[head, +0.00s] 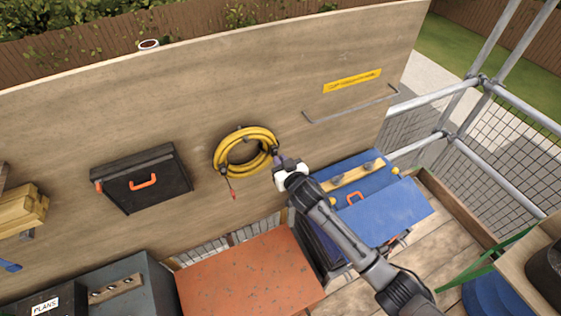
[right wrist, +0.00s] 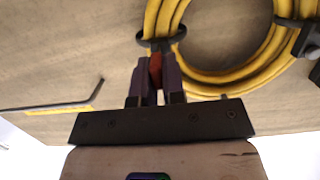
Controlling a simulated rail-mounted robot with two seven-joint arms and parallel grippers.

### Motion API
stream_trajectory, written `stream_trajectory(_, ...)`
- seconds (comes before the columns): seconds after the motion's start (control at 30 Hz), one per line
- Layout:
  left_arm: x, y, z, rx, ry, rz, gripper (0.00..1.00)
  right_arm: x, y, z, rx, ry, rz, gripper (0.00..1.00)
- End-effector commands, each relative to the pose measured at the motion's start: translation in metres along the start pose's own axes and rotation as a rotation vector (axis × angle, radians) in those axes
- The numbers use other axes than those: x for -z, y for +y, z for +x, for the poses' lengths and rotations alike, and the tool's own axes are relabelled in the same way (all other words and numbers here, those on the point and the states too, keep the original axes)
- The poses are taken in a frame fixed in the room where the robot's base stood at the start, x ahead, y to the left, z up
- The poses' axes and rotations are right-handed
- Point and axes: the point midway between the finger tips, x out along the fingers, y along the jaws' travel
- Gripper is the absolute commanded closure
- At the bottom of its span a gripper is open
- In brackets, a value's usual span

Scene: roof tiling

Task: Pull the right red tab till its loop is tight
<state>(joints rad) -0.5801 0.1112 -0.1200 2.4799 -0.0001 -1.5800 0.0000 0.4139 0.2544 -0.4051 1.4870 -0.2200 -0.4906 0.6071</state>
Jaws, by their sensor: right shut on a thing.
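A coil of yellow hose (head: 220,148) hangs on the upright wooden board. My right gripper (head: 279,160) is at the coil's right side. In the right wrist view its two purple fingers (right wrist: 155,78) are shut on a red tab (right wrist: 155,66), whose upper part shows between them. Just above the tab, a black loop (right wrist: 162,42) goes around the hose strands; I cannot tell how snug it is. Another red tab (head: 233,195) hangs free on a thin strap below the coil's lower left. My left gripper is not in view.
A black case (head: 140,180) is on the board to the left, and a metal rail (head: 350,107) is to the right. A blue toolbox (head: 395,205) and a speckled red-orange surface (head: 245,275) lie below. Scaffold tubes stand at the right.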

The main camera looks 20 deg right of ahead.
Motion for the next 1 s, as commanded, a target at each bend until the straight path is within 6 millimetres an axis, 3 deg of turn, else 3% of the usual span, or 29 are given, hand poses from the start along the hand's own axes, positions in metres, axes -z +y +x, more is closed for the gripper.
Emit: stream_trajectory(1.0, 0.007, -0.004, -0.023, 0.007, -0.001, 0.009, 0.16, -0.007, 0.0, -0.037, 0.0, 0.0, 0.0, 1.0)
